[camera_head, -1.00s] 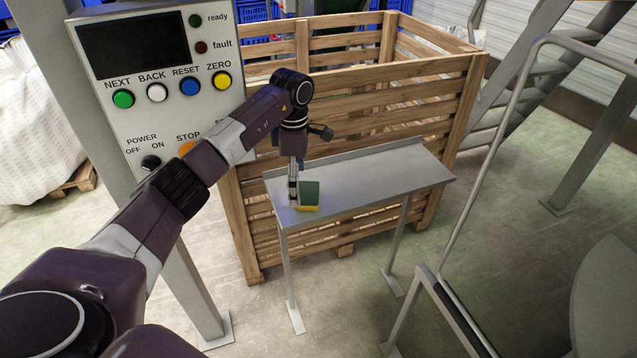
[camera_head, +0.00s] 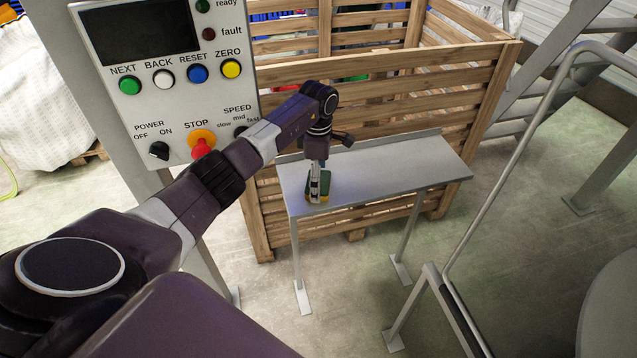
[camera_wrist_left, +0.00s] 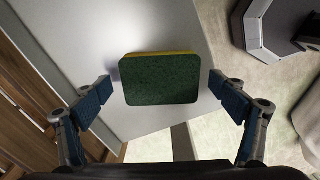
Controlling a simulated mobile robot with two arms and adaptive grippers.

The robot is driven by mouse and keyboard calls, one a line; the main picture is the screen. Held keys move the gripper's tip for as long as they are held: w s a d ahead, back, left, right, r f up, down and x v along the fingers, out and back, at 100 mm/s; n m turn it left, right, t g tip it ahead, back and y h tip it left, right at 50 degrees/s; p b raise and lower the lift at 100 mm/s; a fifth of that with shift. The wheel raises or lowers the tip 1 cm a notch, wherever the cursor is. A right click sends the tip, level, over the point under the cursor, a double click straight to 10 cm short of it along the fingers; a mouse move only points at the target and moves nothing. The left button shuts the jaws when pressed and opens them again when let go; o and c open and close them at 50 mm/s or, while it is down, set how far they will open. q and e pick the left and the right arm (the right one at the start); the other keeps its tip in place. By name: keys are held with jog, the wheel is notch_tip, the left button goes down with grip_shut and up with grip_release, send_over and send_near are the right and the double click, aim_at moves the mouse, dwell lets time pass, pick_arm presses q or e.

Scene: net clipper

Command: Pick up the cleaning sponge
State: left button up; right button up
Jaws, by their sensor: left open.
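The cleaning sponge (camera_wrist_left: 160,82), dark green on top with a yellow layer beneath, lies flat on the grey metal table. In the left wrist view it sits between the two blue-padded fingers of my left gripper (camera_wrist_left: 165,95), with a gap on each side. The fingers are open. In the head view the left gripper (camera_head: 317,188) points down over the sponge (camera_head: 326,190) and partly hides it. The sponge is near the left end of the narrow table (camera_head: 400,172). My right gripper is not in view.
A slatted wooden crate (camera_head: 400,82) stands right behind the table. A control panel (camera_head: 165,75) on a post stands at the left, beside my left arm. A metal railing (camera_head: 500,150) rises at the right. The right part of the tabletop is clear.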

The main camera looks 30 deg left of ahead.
pick_arm(q)
jog(key=c, duration=0.7)
jog(key=shift+c, duration=0.8)
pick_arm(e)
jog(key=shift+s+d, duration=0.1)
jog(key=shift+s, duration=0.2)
pick_arm(q)
jog(key=shift+r, duration=0.15)
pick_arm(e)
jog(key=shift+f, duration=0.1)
